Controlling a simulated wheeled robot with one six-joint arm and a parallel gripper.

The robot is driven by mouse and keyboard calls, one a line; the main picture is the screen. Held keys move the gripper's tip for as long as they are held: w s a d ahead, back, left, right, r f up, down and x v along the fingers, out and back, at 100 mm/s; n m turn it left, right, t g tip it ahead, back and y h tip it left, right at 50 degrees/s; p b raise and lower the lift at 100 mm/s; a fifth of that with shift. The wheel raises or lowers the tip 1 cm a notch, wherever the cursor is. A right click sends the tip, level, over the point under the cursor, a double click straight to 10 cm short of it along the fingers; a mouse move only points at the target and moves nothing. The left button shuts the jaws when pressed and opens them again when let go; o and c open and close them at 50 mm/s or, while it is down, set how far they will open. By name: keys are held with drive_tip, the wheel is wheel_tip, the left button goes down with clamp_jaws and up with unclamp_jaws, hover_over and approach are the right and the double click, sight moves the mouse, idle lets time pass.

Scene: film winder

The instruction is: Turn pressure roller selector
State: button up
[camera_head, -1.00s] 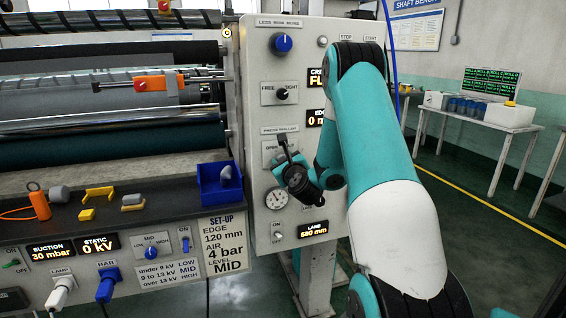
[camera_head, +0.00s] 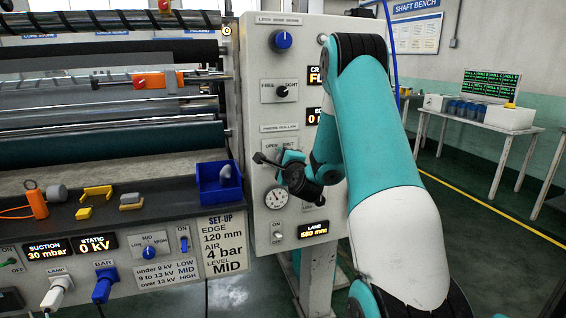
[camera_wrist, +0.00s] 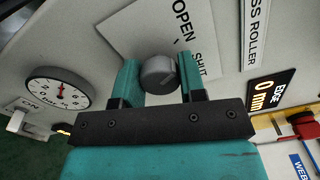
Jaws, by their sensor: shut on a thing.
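The pressure roller selector is a grey knob (camera_wrist: 158,73) on a pale plate (camera_wrist: 150,30) marked OPEN and SHUT. In the wrist view my gripper (camera_wrist: 160,78) is shut on this knob, with one teal finger on each side. In the head view my gripper (camera_head: 284,156) is at the press roller plate (camera_head: 281,142) on the grey control panel (camera_head: 257,110). There the knob itself is hidden behind my gripper. I cannot tell exactly which mark the knob points to.
A round gauge (camera_head: 276,198) sits just below the selector, and a black FREE/TIGHT knob (camera_head: 282,91) and a blue knob (camera_head: 283,40) sit above. A blue bin (camera_head: 219,190) stands on the shelf to the left. My arm covers the panel's right side.

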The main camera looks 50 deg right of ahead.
drive_tip(key=shift+n, duration=0.5)
drive_tip(key=o, duration=0.9)
drive_tip(key=shift+a, duration=0.1)
drive_tip(key=shift+b+v, duration=8.7)
drive_tip(key=shift+b, duration=0.75)
